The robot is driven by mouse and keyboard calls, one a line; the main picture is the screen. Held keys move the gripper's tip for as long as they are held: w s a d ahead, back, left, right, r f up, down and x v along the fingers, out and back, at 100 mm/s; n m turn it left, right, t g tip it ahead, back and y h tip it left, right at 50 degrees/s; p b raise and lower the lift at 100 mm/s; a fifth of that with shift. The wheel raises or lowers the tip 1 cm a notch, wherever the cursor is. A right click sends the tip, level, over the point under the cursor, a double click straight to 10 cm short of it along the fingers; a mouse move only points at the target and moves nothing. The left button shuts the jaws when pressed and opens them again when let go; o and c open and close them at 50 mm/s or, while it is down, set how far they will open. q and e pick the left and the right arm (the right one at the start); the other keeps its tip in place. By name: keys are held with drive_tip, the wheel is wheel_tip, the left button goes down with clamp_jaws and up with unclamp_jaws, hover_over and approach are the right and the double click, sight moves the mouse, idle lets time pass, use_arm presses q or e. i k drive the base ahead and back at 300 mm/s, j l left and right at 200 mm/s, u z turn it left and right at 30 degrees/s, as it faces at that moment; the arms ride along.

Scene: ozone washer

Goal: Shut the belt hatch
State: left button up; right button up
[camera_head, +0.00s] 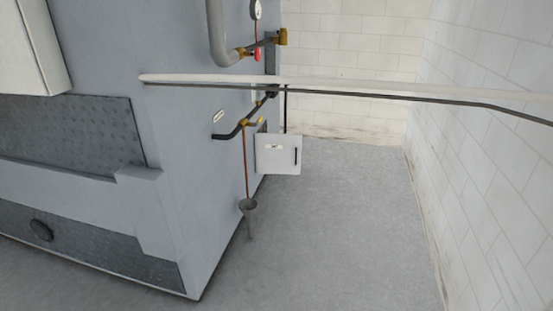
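The belt hatch looks to be the small light-grey door (278,154) low on the side of the large grey washer (190,190). It stands swung out from the washer's side, open, with a small label and a dark slim handle on its face. A dark opening shows in part just left of its upper edge; most of it is hidden by the door. Neither of my grippers is in view.
A long pale rail (350,86) crosses in front at mid-height. A white block wall (490,150) bounds the right. The grey floor (350,220) between is clear.

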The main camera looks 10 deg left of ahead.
sight(275, 153)
drive_tip(key=i+j+z, duration=0.1)
drive_tip(key=i, duration=0.8)
